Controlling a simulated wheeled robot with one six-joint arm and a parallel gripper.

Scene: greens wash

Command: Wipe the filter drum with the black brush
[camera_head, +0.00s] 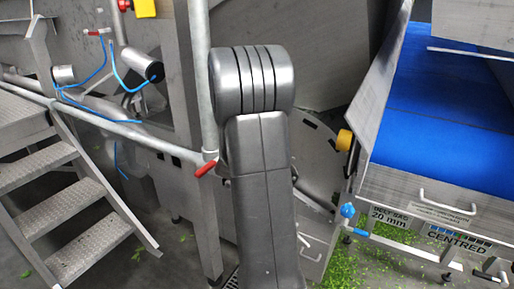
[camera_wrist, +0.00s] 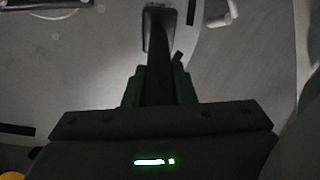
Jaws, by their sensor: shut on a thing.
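My gripper (camera_wrist: 159,90) is shut on the black brush (camera_wrist: 161,55) in the wrist view. The brush's dark handle points away from the jaws, and its far end (camera_wrist: 156,22) lies over a grey surface; I cannot tell whether it touches. A rounded grey metal housing (camera_head: 318,160), which may be the filter drum, stands behind my arm in the head view, partly hidden by it. A grey surface with a curved edge (camera_wrist: 85,60) fills much of the wrist view and may be the same housing. My gripper and the brush are hidden in the head view.
Metal steps (camera_head: 50,170) with a rail stand at the left. A machine with a blue belt (camera_head: 450,90) stands at the right. A red-handled valve (camera_head: 206,168) is close to my arm. Green scraps (camera_head: 350,265) lie on the floor. A pale handle (camera_wrist: 225,13) shows in the wrist view.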

